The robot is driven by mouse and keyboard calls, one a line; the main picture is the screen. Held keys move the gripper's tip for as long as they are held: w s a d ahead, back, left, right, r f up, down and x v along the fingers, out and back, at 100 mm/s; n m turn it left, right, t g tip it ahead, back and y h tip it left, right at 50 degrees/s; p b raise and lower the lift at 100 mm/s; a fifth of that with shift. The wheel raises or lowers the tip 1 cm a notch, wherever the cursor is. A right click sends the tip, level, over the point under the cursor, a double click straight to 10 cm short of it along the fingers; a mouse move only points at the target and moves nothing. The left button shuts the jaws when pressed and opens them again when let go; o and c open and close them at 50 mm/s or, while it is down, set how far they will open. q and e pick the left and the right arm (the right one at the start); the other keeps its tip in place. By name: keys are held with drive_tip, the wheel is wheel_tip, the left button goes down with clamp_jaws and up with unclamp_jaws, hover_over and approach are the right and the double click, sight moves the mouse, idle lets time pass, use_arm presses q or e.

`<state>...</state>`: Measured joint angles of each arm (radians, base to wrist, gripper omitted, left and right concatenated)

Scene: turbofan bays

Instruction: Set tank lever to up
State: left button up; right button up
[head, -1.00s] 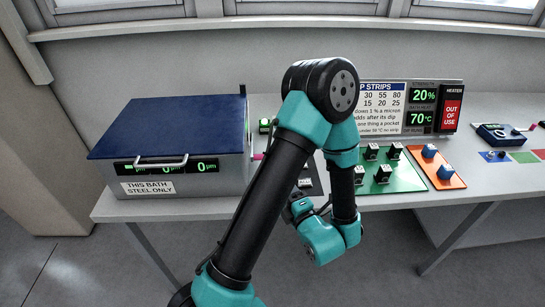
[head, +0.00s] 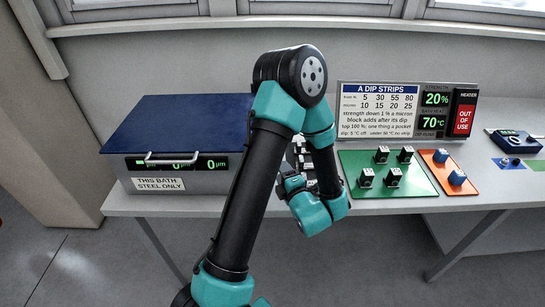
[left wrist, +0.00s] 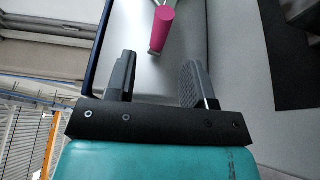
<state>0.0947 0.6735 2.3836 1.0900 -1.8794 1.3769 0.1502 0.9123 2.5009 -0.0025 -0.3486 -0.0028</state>
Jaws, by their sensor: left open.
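The bath tank (head: 172,170) is a grey box with a blue lid, a front handle and green displays, at the left of the bench. The pink lever (left wrist: 162,28) shows in the left wrist view, beside the tank's grey side wall; in the head view my left arm hides it. My left gripper (left wrist: 158,66) is open and empty. The lever's pink end is just beyond the fingertips, roughly in line with the gap and not between the fingers. In the head view the jaws are hidden behind my own arm. My right gripper is not in view.
A dip strips sign (head: 378,108) and display panel (head: 436,110) stand at the back. A green board (head: 410,183) with several small blocks and an orange board (head: 457,184) with blue blocks lie right of my arm. A blue device (head: 514,140) lies far right.

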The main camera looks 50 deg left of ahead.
use_arm(q)
drive_tip(key=x, duration=0.8)
drive_tip(key=shift+w+a, duration=0.1)
drive_tip(key=shift+a, duration=0.15)
clamp_jaws()
